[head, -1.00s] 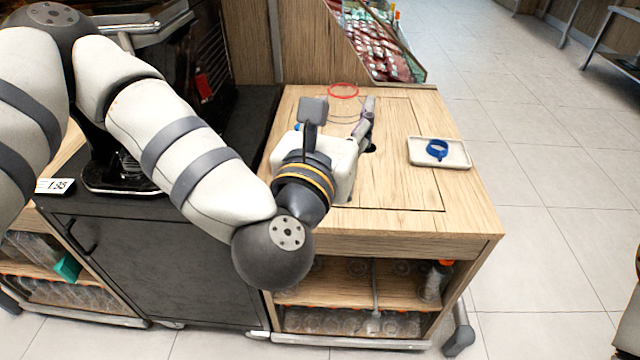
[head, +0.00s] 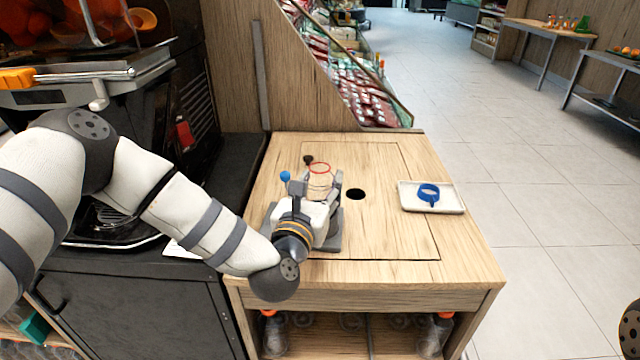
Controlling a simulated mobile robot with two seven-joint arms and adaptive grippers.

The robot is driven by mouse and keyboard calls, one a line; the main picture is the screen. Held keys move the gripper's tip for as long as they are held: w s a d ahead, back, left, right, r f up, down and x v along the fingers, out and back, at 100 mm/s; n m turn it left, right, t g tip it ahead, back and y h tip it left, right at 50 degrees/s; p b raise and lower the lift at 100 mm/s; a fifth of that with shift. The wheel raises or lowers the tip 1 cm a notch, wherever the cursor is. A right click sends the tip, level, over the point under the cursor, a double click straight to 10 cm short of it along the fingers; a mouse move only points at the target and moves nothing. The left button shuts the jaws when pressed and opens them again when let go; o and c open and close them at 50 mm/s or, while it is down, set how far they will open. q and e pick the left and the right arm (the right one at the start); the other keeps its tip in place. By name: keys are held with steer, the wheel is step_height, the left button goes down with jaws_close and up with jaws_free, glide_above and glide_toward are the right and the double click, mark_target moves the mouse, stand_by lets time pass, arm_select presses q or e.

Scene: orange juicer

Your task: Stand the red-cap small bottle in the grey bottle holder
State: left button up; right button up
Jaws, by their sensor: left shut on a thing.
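My left gripper (head: 324,183) is above the wooden counter top (head: 400,240), with its fingers around a clear, thin-outlined thing with a red ring at its top. I take this for the red-cap small bottle (head: 320,168); its lower part is hidden by my gripper. A grey flat base (head: 328,243), probably the grey bottle holder, shows under my gripper and is largely covered by it. Whether the bottle touches the holder, I cannot tell. A blue knob or cap (head: 285,176) and a dark one (head: 308,159) show beside the fingers. My right gripper is out of view.
A round dark hole (head: 356,194) is in the counter right of my gripper. A white tray (head: 408,200) with a blue ring-like thing (head: 428,194) lies further right. Clear bottles with orange-red caps (head: 444,316) stand on the shelf below. The juicer (head: 120,130) stands at left.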

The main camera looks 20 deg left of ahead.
arm_select(q)
steer(key=shift+f, duration=0.3)
steer(key=o, duration=1)
steer(key=shift+r, duration=0.15)
steer(key=shift+c, duration=0.2)
